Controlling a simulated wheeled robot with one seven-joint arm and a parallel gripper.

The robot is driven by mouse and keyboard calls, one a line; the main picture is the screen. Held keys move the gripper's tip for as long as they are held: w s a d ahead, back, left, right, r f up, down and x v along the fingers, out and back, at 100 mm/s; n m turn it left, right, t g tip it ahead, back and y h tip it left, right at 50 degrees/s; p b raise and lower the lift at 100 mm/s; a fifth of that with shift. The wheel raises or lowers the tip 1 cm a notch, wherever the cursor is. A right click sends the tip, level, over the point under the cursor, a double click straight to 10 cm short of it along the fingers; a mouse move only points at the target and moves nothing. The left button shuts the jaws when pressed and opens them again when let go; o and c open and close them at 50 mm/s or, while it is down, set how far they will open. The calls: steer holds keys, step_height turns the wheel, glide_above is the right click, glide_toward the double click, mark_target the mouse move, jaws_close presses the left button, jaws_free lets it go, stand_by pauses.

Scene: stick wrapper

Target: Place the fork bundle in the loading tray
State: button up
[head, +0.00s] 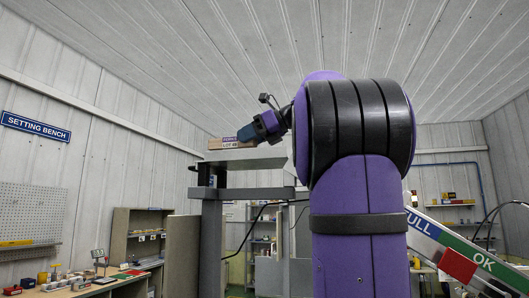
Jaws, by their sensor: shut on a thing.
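The fork bundle (216,144) is a tan block with a purple and pale label that seems to read "FORKS LOT 48". My gripper (240,138) is shut on its right end, its fingertips partly hidden. The bundle is held roughly level. Just below it is a grey metal surface (262,164), possibly the loading tray, on top of a grey machine frame (212,220). I see this surface from below, so its upper side is hidden. I cannot tell whether the bundle touches it.
A setting bench (118,284) with small items is at the lower left. A wooden shelf unit (140,235) stands behind it. A sloping chute (475,258) marked "FULL" and "OK" is at the right. My purple arm blocks the middle of the view.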

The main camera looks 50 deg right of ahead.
steer(key=s+d, duration=0.2)
steer(key=s, duration=0.1)
steer(key=shift+d+f, duration=0.1)
steer(key=shift+f, duration=0.1)
steer(key=shift+s+d+f, duration=0.15)
steer(key=shift+s+f, duration=0.05)
steer(key=shift+s, duration=0.1)
steer(key=shift+f, duration=1.55)
steer(key=shift+f, duration=0.15)
steer(key=o, duration=1)
steer(key=v, duration=1.2)
